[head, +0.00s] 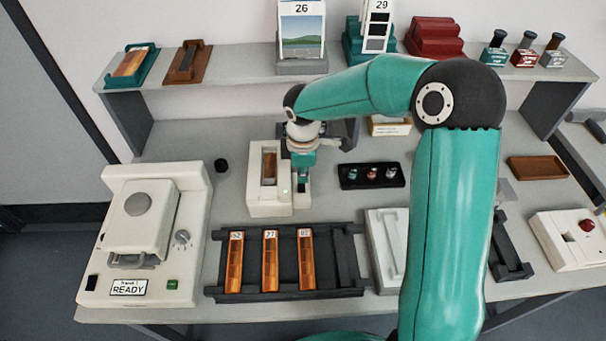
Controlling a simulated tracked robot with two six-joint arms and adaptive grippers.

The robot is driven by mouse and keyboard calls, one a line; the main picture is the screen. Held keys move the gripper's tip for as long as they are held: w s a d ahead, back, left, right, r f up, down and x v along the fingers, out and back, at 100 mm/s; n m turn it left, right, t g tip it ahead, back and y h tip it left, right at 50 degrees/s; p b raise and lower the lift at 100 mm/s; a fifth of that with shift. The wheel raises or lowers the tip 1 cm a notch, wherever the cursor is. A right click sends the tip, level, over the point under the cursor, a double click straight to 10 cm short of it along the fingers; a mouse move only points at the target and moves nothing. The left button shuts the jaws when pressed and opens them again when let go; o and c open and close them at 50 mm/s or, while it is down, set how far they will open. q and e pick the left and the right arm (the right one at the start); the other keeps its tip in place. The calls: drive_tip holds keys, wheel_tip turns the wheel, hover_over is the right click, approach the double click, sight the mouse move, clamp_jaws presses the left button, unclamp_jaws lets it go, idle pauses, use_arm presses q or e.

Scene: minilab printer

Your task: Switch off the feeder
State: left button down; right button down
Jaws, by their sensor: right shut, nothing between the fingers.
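A small white unit (267,205) with a slot on top stands in the middle of the table; it looks like the feeder, but no label on it is readable. A brown strip (269,163) sits in its slot, and a small green light glows near its front right corner. My right gripper (303,195) points down at the right edge of this unit, shut and empty. I cannot tell whether its tips touch the unit. The gripper hides part of the unit's right side, and any switch there is not clear. My left gripper is not in view.
A white machine (190,215) with a READY display stands at left. A dark rack (335,262) with several orange film strips lies in front of the unit. A black tray (347,178) with small bottles is to the right. A shelf (235,82) runs behind.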

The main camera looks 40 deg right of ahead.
sight(302, 190)
wheel_tip(302, 190, up, 10)
drive_tip(key=s, duration=0.1)
drive_tip(key=shift+a+f+b, duration=0.2)
drive_tip(key=shift+a+b, duration=0.1)
drive_tip(key=shift+b, duration=0.15)
drive_tip(key=shift+w+d+r+b, duration=0.1)
drive_tip(key=shift+w+d+b, duration=0.25)
drive_tip(key=shift+w+b, duration=0.55)
drive_tip(key=shift+s, duration=0.25)
drive_tip(key=f, duration=0.4)
drive_tip(key=w+f, duration=0.1)
drive_tip(key=f, duration=0.4)
drive_tip(key=d+f, duration=0.1)
drive_tip(key=f, duration=0.4)
drive_tip(key=shift+w, duration=0.25)
